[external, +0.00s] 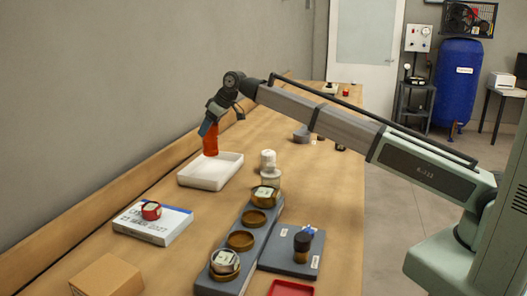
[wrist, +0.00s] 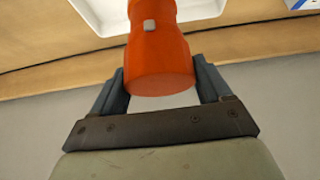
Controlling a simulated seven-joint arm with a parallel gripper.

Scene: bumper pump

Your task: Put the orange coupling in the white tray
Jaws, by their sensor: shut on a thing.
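The orange coupling (external: 210,140) is held upright in my gripper (external: 207,124), above the far part of the white tray (external: 192,180). In the wrist view the coupling (wrist: 160,58) sits between the two fingers of my gripper (wrist: 162,85), which are shut on it. The white tray (wrist: 205,10) shows at the top of the wrist view, past the coupling. No thing shows in the tray's visible floor. Whether the coupling's lower end touches the tray is hard to tell.
A grey block with round brown cups (external: 241,240) stands right of the tray, near a white cylinder (external: 268,160). A white-and-blue box with a red ring (external: 151,211) lies nearer the camera. A cardboard box (external: 106,277) is at the front left. The wall runs along the left.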

